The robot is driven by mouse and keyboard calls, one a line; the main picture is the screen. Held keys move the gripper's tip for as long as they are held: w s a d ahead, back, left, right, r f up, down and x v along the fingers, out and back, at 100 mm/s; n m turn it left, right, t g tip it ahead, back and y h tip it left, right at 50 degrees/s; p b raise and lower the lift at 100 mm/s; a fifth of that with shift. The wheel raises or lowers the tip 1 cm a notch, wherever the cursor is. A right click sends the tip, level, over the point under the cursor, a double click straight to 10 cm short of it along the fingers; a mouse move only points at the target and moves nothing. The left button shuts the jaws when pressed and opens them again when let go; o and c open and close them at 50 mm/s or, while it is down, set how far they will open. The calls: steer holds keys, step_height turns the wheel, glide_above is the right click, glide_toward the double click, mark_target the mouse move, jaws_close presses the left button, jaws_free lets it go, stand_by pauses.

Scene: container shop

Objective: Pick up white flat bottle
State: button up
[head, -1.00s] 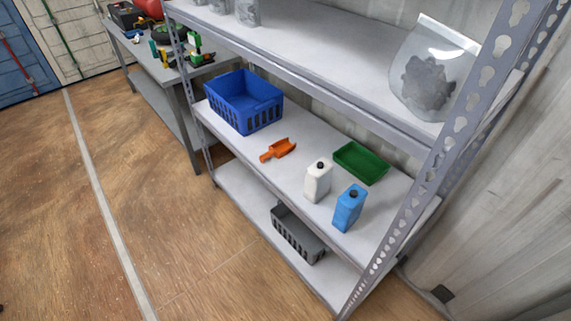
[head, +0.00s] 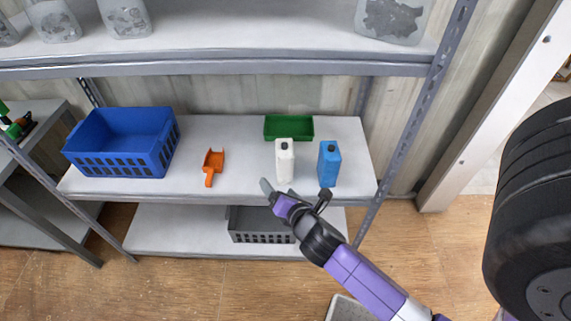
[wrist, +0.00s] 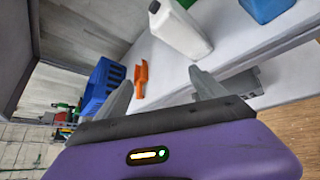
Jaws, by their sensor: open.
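The white flat bottle (head: 285,163) with a black cap stands upright on the middle shelf, near its front edge. It also shows in the wrist view (wrist: 180,30), beyond my gripper and apart from it. My gripper (head: 277,187) is at the front edge of that shelf, just in front of and slightly left of the bottle. In the wrist view my gripper (wrist: 160,88) has its two grey fingers spread, with nothing between them.
A blue bottle (head: 329,164) stands close to the right. A green tray (head: 289,127) lies behind, an orange scoop (head: 213,166) and blue crate (head: 122,145) to the left. A grey crate (head: 261,237) sits on the lower shelf. The upper shelf (head: 230,66) overhangs.

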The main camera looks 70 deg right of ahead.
mark_target(284, 145)
steer(key=w+d+n+g+h, duration=0.1)
steer(key=d, duration=0.3)
steer(key=w+d+r+n+g+h, duration=0.1)
steer(key=d, duration=0.3)
steer(key=w+d+n+g+h, duration=0.1)
steer(key=d+n+g, duration=0.1)
steer(key=d, duration=0.2)
steer(key=shift+w+d+r+b, duration=0.1)
steer(key=shift+w+r+b, duration=0.05)
steer(key=shift+r+b, duration=0.15)
steer(key=x, duration=0.7)
steer(key=shift+w+d+f, duration=0.1)
steer(key=shift+w+d, duration=0.05)
steer(key=shift+w, duration=0.05)
jaws_close()
